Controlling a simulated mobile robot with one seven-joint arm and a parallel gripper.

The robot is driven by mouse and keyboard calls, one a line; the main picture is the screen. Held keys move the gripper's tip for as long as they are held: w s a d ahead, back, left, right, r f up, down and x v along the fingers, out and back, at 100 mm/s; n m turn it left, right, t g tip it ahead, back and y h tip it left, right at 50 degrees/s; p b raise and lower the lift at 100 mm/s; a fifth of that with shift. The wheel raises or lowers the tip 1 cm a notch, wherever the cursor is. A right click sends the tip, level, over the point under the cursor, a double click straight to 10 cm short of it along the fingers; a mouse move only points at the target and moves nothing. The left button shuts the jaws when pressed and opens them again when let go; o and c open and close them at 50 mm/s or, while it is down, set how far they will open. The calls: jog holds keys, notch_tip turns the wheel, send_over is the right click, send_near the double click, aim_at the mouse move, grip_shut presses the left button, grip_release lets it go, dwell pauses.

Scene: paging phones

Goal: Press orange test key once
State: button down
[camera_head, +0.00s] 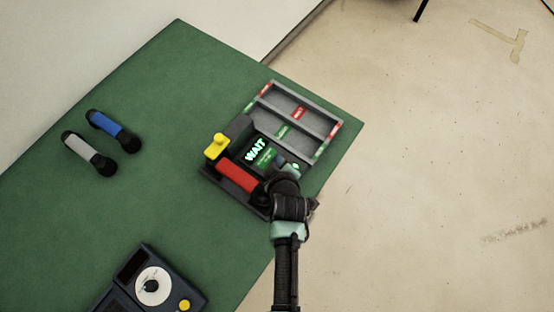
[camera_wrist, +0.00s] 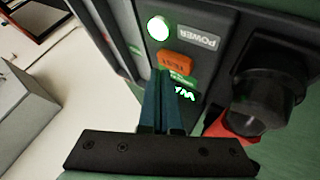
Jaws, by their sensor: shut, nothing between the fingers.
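The orange key marked TEST (camera_wrist: 174,63) shows in the wrist view on a dark panel, below a lit round white-green lamp (camera_wrist: 158,28) beside the word POWER. My gripper (camera_wrist: 166,72) is shut and empty, with its fingertips at the near edge of the orange key. I cannot tell whether they touch it. In the head view my arm covers the key. The paging unit (camera_head: 240,182) sits on the green table, and its display (camera_head: 258,152) reads WAIT.
A grey tray (camera_head: 311,120) with red and green labels adjoins the unit. A blue handset (camera_head: 110,124) and a grey handset (camera_head: 88,151) lie at left on the green table (camera_head: 180,85). A dial device (camera_head: 150,284) stands at the front.

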jog(key=shift+r, duration=0.25)
notch_tip(320, 180, up, 5)
jog(key=p, duration=0.4)
jog(key=shift+f, duration=0.1)
dwell(0.8)
jog(key=shift+w+r, duration=0.2)
jog(key=w+a+r+m+t+b, duration=0.15)
jog(key=w+r+t, duration=0.35)
jog(key=r, duration=1.3)
jog(key=w+d+r+m+t, duration=0.1)
jog(key=w+r+m+t, duration=0.4)
jog(key=r, duration=1.3)
notch_tip(320, 180, up, 19)
jog(key=s+t, duration=0.3)
jog(key=s+r+m+t+h+b, duration=0.1)
jog(key=s+r+m+t, duration=0.2)
jog(key=s+r, duration=1)
notch_tip(320, 180, up, 3)
jog(key=shift+s+r+m+t, duration=0.15)
jog(key=shift+s+m+t, duration=0.15)
jog(key=shift+t, duration=0.8)
